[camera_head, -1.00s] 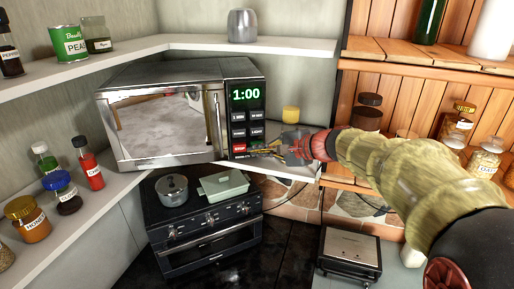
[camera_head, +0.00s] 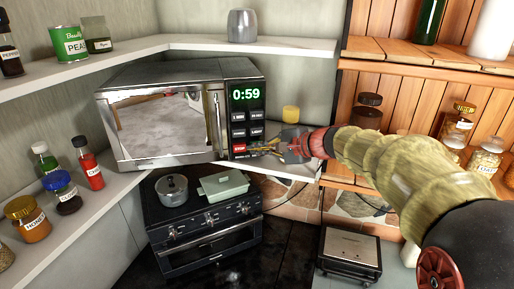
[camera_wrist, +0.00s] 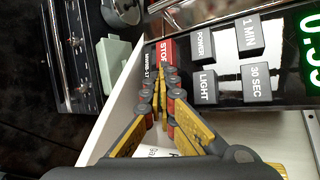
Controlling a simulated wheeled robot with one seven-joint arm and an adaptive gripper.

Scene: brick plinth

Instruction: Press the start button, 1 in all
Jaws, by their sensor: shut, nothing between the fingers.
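A silver microwave (camera_head: 160,115) sits on the white corner shelf. Its black panel has a green display (camera_head: 246,94) reading 0:59, which also shows in part in the wrist view (camera_wrist: 312,55). The wrist view shows a red STOP button (camera_wrist: 165,48), POWER (camera_wrist: 203,44), LIGHT (camera_wrist: 205,86), 1 MIN (camera_wrist: 249,35) and 30 SEC (camera_wrist: 258,82). My gripper (camera_wrist: 162,82) is shut and empty, its tips at the panel's lower row beside STOP. The start button is not distinguishable; the fingers cover that spot. I cannot tell whether the tips touch the panel.
Below stands a black oven (camera_head: 207,233) with a pot (camera_head: 172,188) and a green dish (camera_head: 224,185) on top. Jars line the left shelf and the wooden shelves at right. A grey canister (camera_head: 242,26) stands above the microwave.

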